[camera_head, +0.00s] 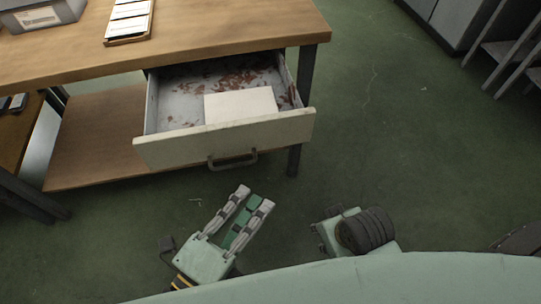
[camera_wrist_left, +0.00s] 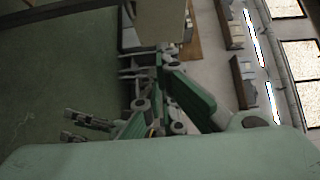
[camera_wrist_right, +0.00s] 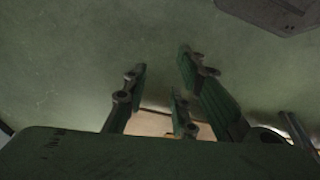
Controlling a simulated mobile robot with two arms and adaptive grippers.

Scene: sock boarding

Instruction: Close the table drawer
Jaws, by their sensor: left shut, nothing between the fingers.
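The table drawer (camera_head: 180,148) is pulled well out from under the wooden table (camera_head: 230,40). It has a pale front with a dark bar handle (camera_head: 233,160) facing me. My left gripper (camera_head: 256,196) is shut and empty, in front of the drawer and just below its handle in the head view, with a gap between. In the left wrist view its fingers (camera_wrist_left: 160,55) come together close to a pale panel (camera_wrist_left: 160,20), likely the drawer front. My right gripper, partly seen in the head view (camera_head: 360,232), is to the right. In the right wrist view its fingers (camera_wrist_right: 161,62) are apart and empty, over the floor.
Inside the drawer lie a flat white piece (camera_head: 240,106) and scattered reddish-brown bits (camera_head: 235,82). A tray of white cards (camera_head: 128,20) and a grey bin (camera_head: 40,14) stand on the table. A wooden lower shelf (camera_head: 95,140) is below. Green floor at right is clear.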

